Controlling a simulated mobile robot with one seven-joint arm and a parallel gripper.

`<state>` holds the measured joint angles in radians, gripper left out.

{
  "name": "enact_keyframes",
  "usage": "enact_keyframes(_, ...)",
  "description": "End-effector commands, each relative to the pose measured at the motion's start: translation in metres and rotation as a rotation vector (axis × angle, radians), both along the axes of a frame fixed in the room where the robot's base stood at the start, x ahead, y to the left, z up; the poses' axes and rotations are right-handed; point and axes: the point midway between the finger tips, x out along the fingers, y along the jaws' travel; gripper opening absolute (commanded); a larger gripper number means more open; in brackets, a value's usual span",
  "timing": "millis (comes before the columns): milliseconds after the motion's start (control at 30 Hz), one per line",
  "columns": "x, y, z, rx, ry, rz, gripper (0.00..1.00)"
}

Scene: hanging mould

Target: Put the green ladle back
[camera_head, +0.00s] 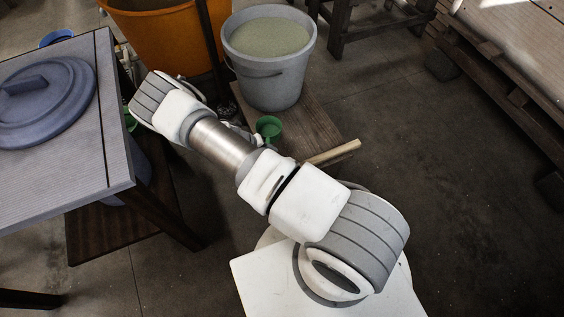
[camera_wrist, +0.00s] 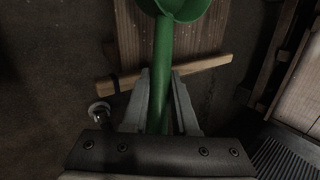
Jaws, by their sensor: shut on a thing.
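The green ladle (camera_head: 268,127) shows just beyond my arm in the head view, with its cup visible and its handle hidden by the arm. In the wrist view the ladle (camera_wrist: 162,58) runs upward from my gripper (camera_wrist: 161,82), its cup partly cut off by the top edge. My gripper is shut on the ladle's handle, with one finger on each side. In the head view my gripper is hidden behind my arm.
A grey bucket (camera_head: 286,85) of pale greenish liquid stands on a wooden board (camera_head: 318,128). A pale wooden bar (camera_head: 332,154) lies across near the board's end. An orange tub (camera_head: 165,45) and a table (camera_head: 118,150) with a blue lid (camera_head: 60,120) are left.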

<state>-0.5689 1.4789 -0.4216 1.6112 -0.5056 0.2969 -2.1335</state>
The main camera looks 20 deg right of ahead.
Motion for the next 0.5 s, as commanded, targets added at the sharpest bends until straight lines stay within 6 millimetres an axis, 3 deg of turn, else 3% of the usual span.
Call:
enact_keyframes(200,-0.023,-0.033,-0.025,-0.002,0.001,-0.002,0.00)
enact_keyframes(367,-0.028,-0.040,-0.031,-0.001,-0.001,-0.002,0.00)
enact_keyframes(500,-0.028,-0.041,-0.047,-0.001,-0.001,-0.001,0.00)
